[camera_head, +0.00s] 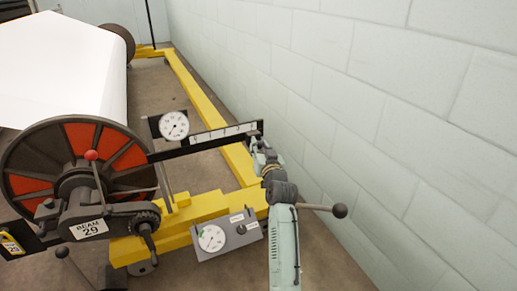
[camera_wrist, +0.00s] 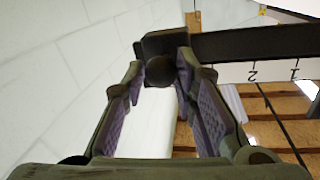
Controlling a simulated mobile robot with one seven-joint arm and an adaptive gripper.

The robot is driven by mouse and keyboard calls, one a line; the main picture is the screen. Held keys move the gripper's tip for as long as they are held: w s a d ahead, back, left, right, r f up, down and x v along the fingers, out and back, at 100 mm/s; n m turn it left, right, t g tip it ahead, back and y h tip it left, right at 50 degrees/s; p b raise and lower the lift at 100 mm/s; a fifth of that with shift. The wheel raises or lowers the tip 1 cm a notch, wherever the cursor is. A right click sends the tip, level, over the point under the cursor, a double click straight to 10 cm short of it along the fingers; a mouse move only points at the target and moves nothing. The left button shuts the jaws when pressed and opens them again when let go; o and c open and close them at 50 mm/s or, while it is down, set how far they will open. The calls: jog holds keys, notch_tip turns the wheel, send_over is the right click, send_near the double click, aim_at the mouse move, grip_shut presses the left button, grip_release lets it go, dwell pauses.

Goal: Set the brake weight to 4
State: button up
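The brake lever is a dark bar (camera_head: 178,152) with a white number scale (camera_head: 222,133). In the wrist view the bar (camera_wrist: 250,42) shows the marks 1 and 2 on its scale (camera_wrist: 270,72). The brake weight is a dark block with a round knob (camera_wrist: 161,71), at the outer end of the bar, beyond mark 2. Its exact mark is hidden behind the block and finger. My gripper (camera_wrist: 162,80) has its fingertips close on both sides of the knob and appears shut on it. In the head view my gripper (camera_head: 262,150) is below the bar's right end.
A round dial (camera_head: 174,125) stands above the lever. A grey box with a gauge (camera_head: 212,238) sits below on the yellow frame (camera_head: 190,213). The beam flange (camera_head: 50,150) and a red-knobbed handle (camera_head: 91,155) are at left. A block wall (camera_head: 390,110) runs close on the right.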

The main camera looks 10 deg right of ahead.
aim_at(261, 146)
jog(key=o, duration=0.4)
jog(key=shift+d, duration=0.2)
jog(key=shift+r, duration=0.1)
notch_tip(261, 146, up, 10)
jog(key=shift+f, duration=0.1)
dwell(0.3)
